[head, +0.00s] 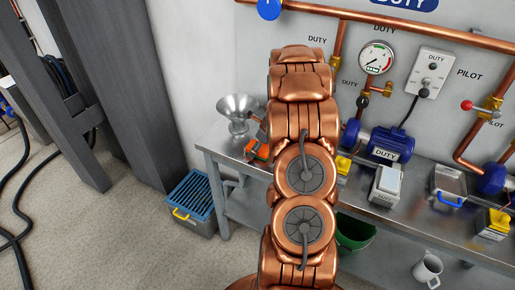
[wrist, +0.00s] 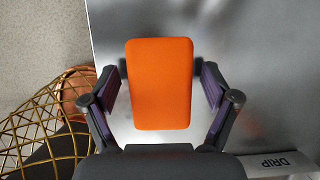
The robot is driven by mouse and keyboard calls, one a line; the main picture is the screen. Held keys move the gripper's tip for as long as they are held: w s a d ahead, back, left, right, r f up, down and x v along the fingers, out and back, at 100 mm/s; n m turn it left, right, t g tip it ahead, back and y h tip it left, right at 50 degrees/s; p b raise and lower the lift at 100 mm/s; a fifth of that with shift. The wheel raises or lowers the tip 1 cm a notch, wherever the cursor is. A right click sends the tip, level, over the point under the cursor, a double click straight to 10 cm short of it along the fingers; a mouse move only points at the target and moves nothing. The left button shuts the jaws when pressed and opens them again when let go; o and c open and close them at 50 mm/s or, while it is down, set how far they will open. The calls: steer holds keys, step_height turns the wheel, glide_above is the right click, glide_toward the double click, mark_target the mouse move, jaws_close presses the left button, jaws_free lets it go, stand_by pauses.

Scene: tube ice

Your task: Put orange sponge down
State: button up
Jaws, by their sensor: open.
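The orange sponge (wrist: 160,85) is a rounded rectangular block in the middle of the wrist view, over the shiny metal bench top (wrist: 255,60). It appears to lie flat on it. My gripper (wrist: 161,76) is open, with one dark finger on each side of the sponge and a narrow gap at both sides. In the head view a small orange patch, which looks like the sponge (head: 258,151), shows near the bench's left end. My copper arm hides most of the gripper there.
A metal funnel (head: 238,108) stands behind the orange patch. A blue-grated bin (head: 191,197) is on the floor left of the bench. Right of my arm are a blue motor (head: 383,142) and several small boxes. In the wrist view, gold wire mesh (wrist: 35,125) lies beyond the left edge.

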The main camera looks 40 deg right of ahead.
steer(key=b+v, duration=0.3)
steer(key=v, duration=0.9)
steer(key=s+a+r+n+g, duration=0.3)
steer(key=a+n, duration=0.5)
steer(key=a, duration=0.6)
steer(key=s+a+r+n+g, duration=0.1)
steer(key=s+a+r+n, duration=0.25)
steer(key=a+n, duration=0.75)
steer(key=s+a+n+g, duration=0.1)
steer(key=s+a+n, duration=0.5)
steer(key=s, duration=0.3)
steer(key=s+a+n+g+h, duration=0.1)
steer(key=s+a+n, duration=0.6)
steer(key=s, duration=0.3)
steer(key=shift+s+a+f+n, duration=0.3)
steer(key=shift+f, duration=0.15)
steer(key=shift+d, duration=0.1)
